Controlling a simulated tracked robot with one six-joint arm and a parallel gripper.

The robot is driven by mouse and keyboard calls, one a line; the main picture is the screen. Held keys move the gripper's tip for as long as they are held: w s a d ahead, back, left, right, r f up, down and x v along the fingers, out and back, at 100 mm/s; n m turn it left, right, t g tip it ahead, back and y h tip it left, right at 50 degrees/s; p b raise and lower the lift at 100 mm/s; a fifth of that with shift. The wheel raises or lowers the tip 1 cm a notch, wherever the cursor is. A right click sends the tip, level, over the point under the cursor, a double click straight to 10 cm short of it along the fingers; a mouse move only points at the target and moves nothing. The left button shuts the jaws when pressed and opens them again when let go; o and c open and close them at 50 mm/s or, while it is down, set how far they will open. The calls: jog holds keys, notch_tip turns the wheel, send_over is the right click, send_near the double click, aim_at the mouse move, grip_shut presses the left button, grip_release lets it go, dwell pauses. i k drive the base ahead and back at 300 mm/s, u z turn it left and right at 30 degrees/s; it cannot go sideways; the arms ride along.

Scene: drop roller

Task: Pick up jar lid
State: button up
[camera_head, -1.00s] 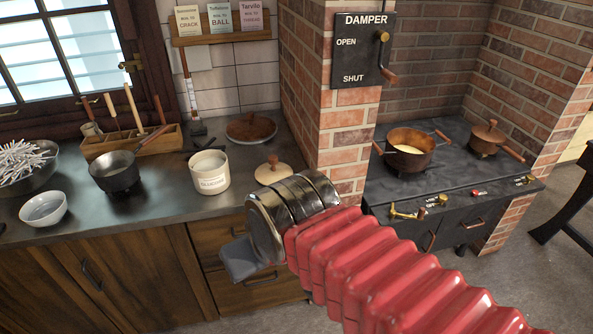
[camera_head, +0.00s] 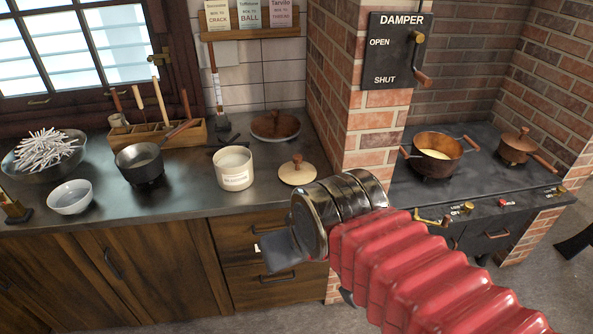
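A pale wooden lid (camera_head: 297,173) with a round knob lies on the dark countertop, beside the brick pillar. It is to the right of an open white jar (camera_head: 234,170) with a label, and it fits the look of the jar lid. My red bellows arm reaches in from the lower right. My gripper (camera_head: 282,256) hangs at the arm's metal end, in front of the drawers and below the lid in the picture. A grey finger part shows, apart from the lid. The gripper's opening is hidden by the wrist, so I cannot tell whether it is open.
A brown lidded pan (camera_head: 275,126) sits behind the jar. A dark pot (camera_head: 140,164), a wooden tool rack (camera_head: 155,135) and bowls stand left. The brick pillar (camera_head: 378,140) rises close right of the lid. The counter's front strip is clear.

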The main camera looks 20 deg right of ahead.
aim_at(296, 172)
jog(key=u, duration=0.05)
jog(key=i, duration=1)
jog(key=z, duration=0.05)
